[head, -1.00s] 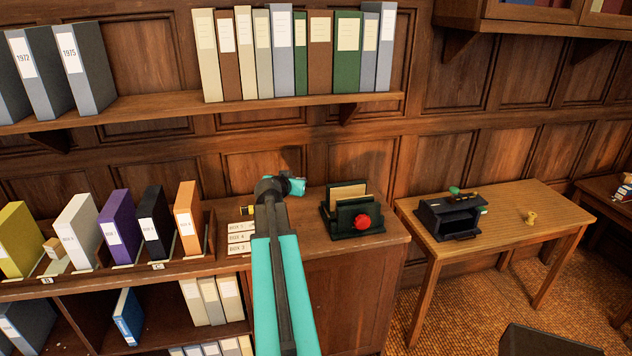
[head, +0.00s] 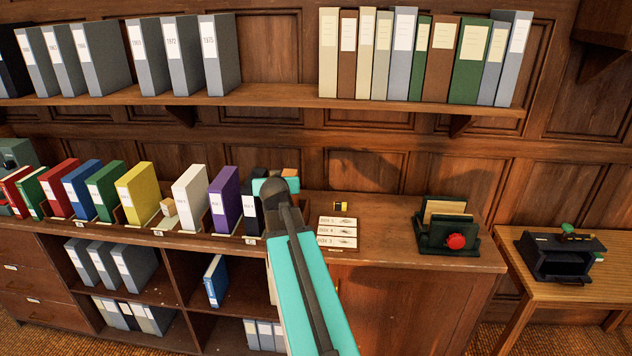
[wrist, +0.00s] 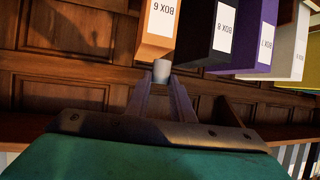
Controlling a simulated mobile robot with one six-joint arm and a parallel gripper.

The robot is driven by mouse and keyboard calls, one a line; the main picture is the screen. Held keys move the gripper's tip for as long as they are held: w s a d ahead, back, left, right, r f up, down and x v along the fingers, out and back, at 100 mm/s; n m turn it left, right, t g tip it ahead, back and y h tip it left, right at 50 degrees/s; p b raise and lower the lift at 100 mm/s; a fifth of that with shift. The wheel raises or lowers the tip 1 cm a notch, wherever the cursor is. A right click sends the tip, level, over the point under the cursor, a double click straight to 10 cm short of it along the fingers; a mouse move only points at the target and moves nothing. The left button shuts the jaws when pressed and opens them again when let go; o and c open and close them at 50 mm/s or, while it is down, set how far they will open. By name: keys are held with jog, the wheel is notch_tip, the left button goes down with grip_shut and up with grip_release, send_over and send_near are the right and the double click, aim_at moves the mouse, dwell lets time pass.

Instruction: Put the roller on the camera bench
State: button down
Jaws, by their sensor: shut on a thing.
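My gripper (wrist: 163,82) is shut on a small pale grey cylinder (wrist: 161,71), which I take to be the roller. It shows between the fingertips in the wrist view, with the orange box file just beyond it. In the head view my arm reaches over the long counter, and its end hides the fingers and the held thing. A wooden table (head: 600,292) at the right edge, possibly the camera bench, carries a black open-fronted device (head: 555,258) with green and yellow parts on top.
A row of box files, including a purple one (head: 225,200) and an orange one (wrist: 158,28), stands on the counter (head: 385,240) by my gripper. A dark green holder with a red knob (head: 456,241) stands at the counter's right. A shelf of binders (head: 270,102) runs above.

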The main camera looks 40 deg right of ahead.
jog(key=w+a+r+n+t+y+b, duration=0.15)
jog(key=w+a, duration=0.25)
jog(key=a, duration=0.7)
jog(key=w+a+n+t+y+b, duration=0.1)
jog(key=w+a+n+y, duration=0.2)
jog(key=a, duration=0.7)
jog(key=a+f+n+y+b, duration=0.1)
jog(key=a+f+y+b, duration=0.1)
jog(key=a, duration=0.5)
jog(key=w+a+f+n+y+b, duration=0.1)
jog(key=a+f+n+b, duration=0.1)
jog(key=a+f+b, duration=0.2)
jog(key=a+b, duration=0.2)
jog(key=shift+w+a+f+t+y, duration=0.3)
jog(key=shift+a+t+y, duration=0.05)
